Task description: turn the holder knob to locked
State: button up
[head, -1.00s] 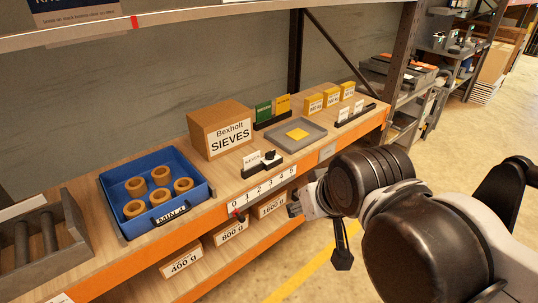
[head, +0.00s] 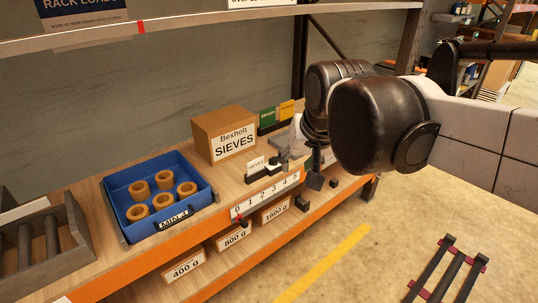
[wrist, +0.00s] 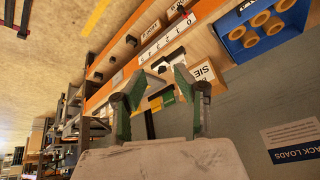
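A small dark holder (head: 262,174) with a white label card stands at the shelf's front edge, behind the numbered strip. In the head view my gripper (head: 290,152) is over its right end, so the dark knob seen there earlier is hard to make out. In the wrist view my gripper (wrist: 160,75) is open, with its two fingers apart and the shelf front between and beyond them. I see nothing clasped. Whether a finger touches the holder or knob cannot be told.
A cardboard SIEVES box (head: 222,133) stands close behind the holder. A blue tray (head: 122,222) with several tan rings is to the left. The numbered strip (head: 266,194) runs along the shelf edge. Green and yellow cards (head: 268,119) stand behind my gripper.

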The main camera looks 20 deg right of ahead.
jog(key=w+d+r+m+g, duration=0.2)
jog(key=w+m, duration=0.1)
jog(key=w, duration=0.9)
jog(key=m+g+b, duration=0.2)
jog(key=m+g, duration=0.2)
jog(key=m, duration=0.4)
send_over(274, 157)
notch_tip(274, 157, down, 17)
notch_tip(274, 157, down, 14)
jog(key=shift+w+d+r, duration=0.1)
jog(key=shift+w+r, duration=0.05)
jog(key=shift+r, duration=0.05)
jog(key=shift+c, duration=0.5)
grip_shut()
